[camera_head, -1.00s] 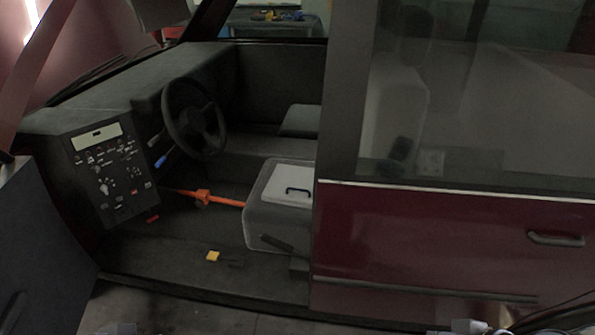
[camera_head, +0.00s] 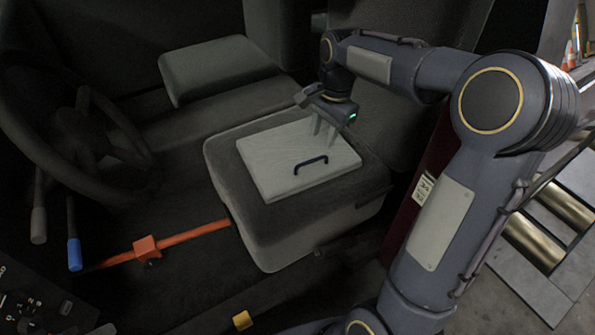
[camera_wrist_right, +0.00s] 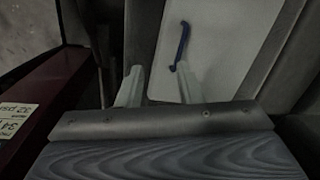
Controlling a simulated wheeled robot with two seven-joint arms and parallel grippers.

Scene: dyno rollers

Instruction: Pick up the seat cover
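The seat cover (camera_head: 285,160) is a flat pale panel with a dark blue handle (camera_head: 311,165), lying on the grey front seat. My right gripper (camera_head: 324,134) points down over the cover's far right part, behind the handle in the head view. In the right wrist view its two fingers (camera_wrist_right: 158,85) are spread apart with nothing between them. The cover (camera_wrist_right: 220,35) and its handle (camera_wrist_right: 181,45) show just past the fingertips. I cannot tell whether the fingertips touch the cover. My left gripper is not in view.
The steering wheel (camera_head: 75,140) is at the left. An orange bar (camera_head: 185,238) runs along the floor to the seat (camera_head: 290,230). A yellow piece (camera_head: 242,320) lies in front. Another cushion (camera_head: 215,65) is behind. The dark red door edge is right of the seat.

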